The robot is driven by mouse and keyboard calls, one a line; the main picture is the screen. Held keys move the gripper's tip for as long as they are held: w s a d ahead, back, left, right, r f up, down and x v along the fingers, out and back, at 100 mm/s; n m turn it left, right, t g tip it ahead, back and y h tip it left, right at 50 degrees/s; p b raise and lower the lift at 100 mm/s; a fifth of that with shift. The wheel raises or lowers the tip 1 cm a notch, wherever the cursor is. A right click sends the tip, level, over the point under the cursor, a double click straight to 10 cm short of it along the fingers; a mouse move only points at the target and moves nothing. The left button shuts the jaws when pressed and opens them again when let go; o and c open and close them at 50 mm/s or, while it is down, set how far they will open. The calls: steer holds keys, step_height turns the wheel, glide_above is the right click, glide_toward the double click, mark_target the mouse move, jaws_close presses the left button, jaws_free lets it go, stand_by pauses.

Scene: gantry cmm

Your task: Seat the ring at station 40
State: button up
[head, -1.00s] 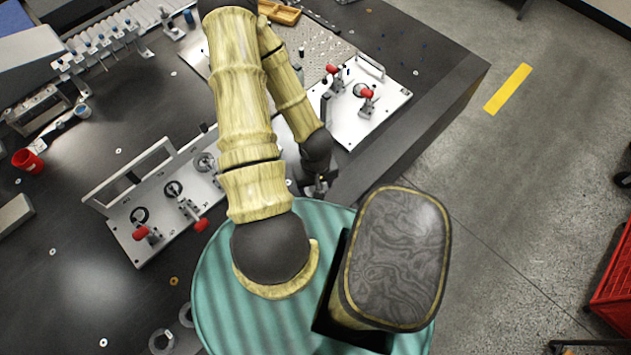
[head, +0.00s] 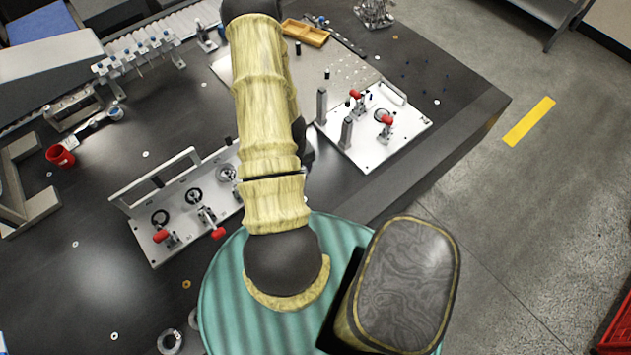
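Two light metal fixture plates lie on the dark table. The left plate (head: 150,245) has a handle frame, several round seats and red-tipped clamps. The right plate (head: 372,150) has a round seat (head: 382,115) between two red-tipped clamps, and two grey posts stand at its left side. Station numbers are too small to read, so I cannot tell which is station 40. Loose grey rings (head: 170,341) lie at the table's near edge; I cannot tell which ring the task means. My gripper is hidden behind my arm, and whether it holds anything does not show.
A perforated plate (head: 345,75) and a yellow tray (head: 305,33) lie at the back. A red cup (head: 61,155) and a tube rack (head: 135,55) are at the left. Small washers are scattered about. Open floor (head: 500,200) lies right of the table.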

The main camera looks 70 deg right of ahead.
steer(key=shift+n, duration=0.8)
steer(key=w+a, duration=0.2)
steer(key=w, duration=0.5)
steer(key=w+a+f, duration=0.1)
steer(key=w+a, duration=0.2)
steer(key=w, duration=0.5)
steer(key=w+a+b, duration=0.1)
steer(key=w+a, duration=0.1)
steer(key=w, duration=0.5)
steer(key=shift+w+a+f, duration=0.15)
steer(key=shift+a+f, duration=0.05)
steer(key=shift+f, duration=0.05)
steer(key=shift+n, duration=0.3)
steer(key=w+a, duration=0.8)
steer(key=a, duration=0.1)
steer(key=shift+w+a+r, duration=0.1)
steer(key=shift+w+r, duration=0.05)
steer(key=shift+w, duration=0.1)
steer(key=r+b, duration=0.1)
glide_above(159, 218)
steer(key=shift+w+r, duration=0.1)
steer(key=shift+r, duration=0.1)
steer(key=shift+f, duration=0.2)
steer(key=shift+f+b, duration=1.9)
steer(key=shift+f, duration=1.25)
steer(key=shift+b, duration=0.35)
steer(key=shift+f+b, duration=0.55)
steer(key=shift+f, duration=0.15)
